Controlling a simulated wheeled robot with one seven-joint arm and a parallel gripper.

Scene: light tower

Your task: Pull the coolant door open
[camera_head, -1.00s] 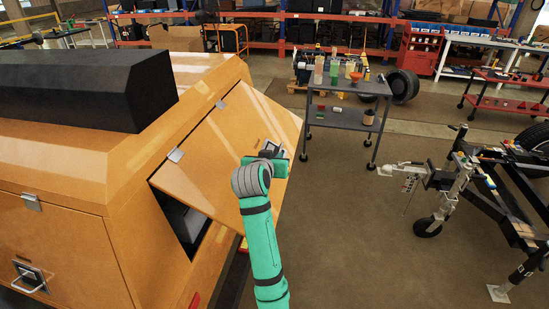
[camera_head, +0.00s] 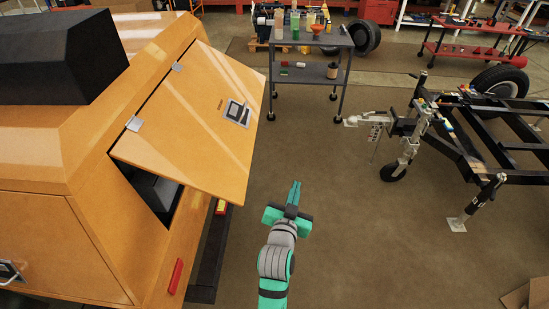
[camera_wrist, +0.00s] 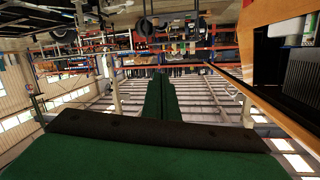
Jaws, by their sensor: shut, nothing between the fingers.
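The coolant door (camera_head: 190,120) is the orange panel on the side of the light tower. It stands swung up and outward on two metal hinges, with a dark opening below and behind it. Its metal latch handle (camera_head: 237,112) is near the outer edge. My gripper (camera_head: 295,188) is to the right of the door and below it in the head view, clear of the panel and holding nothing. Its green fingers are together, as the wrist view (camera_wrist: 162,82) also shows. In the wrist view the orange edge (camera_wrist: 250,90) and part of the opening are at the right.
A grey cart (camera_head: 310,72) with bottles and parts stands behind. A black trailer frame (camera_head: 470,135) with a silver hitch is at the right. A red bumper light (camera_head: 176,276) is on the tower's lower edge. The floor around my gripper is clear.

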